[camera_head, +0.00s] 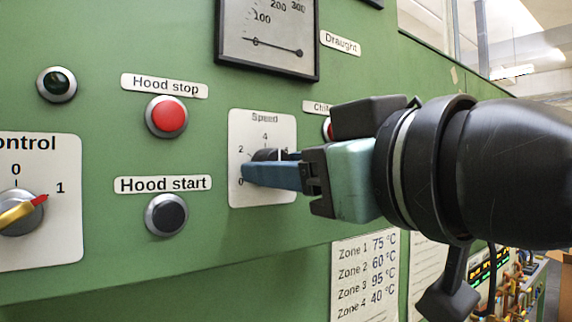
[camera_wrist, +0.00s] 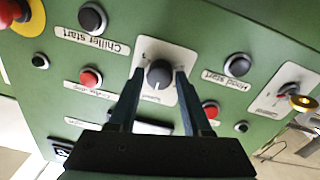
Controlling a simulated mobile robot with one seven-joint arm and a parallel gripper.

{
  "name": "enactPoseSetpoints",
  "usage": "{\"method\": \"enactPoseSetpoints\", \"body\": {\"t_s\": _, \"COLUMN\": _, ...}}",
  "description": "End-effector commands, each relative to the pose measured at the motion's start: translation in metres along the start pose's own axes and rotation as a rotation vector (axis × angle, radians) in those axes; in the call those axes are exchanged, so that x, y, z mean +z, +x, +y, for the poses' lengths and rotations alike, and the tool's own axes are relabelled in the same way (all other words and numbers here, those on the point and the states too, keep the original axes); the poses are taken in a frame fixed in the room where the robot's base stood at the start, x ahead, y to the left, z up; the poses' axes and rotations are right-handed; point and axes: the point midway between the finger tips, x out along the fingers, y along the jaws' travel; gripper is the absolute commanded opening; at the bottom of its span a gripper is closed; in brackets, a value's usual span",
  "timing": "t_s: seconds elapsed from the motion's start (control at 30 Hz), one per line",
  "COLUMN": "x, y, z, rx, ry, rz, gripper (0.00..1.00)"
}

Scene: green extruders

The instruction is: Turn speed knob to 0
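The speed knob (camera_head: 264,154) is dark and sits on a white plate (camera_head: 236,119) marked "Speed", with 0, 2 and 4 readable. My gripper (camera_head: 268,172) is at this plate, and its blue finger hides most of the knob in the head view. In the wrist view the knob (camera_wrist: 159,74) lies between the two fingertips of my gripper (camera_wrist: 160,74), with a narrow gap seeming to show on each side. The picture is upside down there. A pale mark on the knob points down in that view, towards the "Speed" lettering.
Left of the plate are the red hood stop button (camera_head: 167,117) and the dark hood start button (camera_head: 167,215). A control switch (camera_head: 20,213) with a red and yellow handle is further left. A gauge (camera_head: 268,38) is above, and a zone temperature sheet (camera_head: 364,277) below.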

Motion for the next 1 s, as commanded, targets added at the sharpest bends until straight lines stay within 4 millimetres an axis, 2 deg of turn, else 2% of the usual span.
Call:
{"method": "enactPoseSetpoints", "body": {"t_s": 0.03, "x": 0.0001, "y": 0.0001, "z": 0.0000, "rx": 0.000, "ry": 0.000, "rz": 0.000, "gripper": 0.38}}
{"method": "enactPoseSetpoints", "body": {"t_s": 0.2, "x": 0.0001, "y": 0.0002, "z": 0.0000, "rx": 0.000, "ry": 0.000, "rz": 0.000, "gripper": 0.08}}
{"method": "enactPoseSetpoints", "body": {"t_s": 0.27, "x": 0.0001, "y": 0.0002, "z": 0.0000, "rx": 0.000, "ry": 0.000, "rz": 0.000, "gripper": 0.00}}
{"method": "enactPoseSetpoints", "body": {"t_s": 0.67, "x": 0.0014, "y": 0.0001, "z": -0.0003, "rx": 0.001, "ry": -0.051, "rz": 0.003, "gripper": 0.00}}
{"method": "enactPoseSetpoints", "body": {"t_s": 1.0, "x": 0.0035, "y": 0.0001, "z": -0.0004, "rx": 0.004, "ry": -0.290, "rz": 0.016, "gripper": 0.00}}
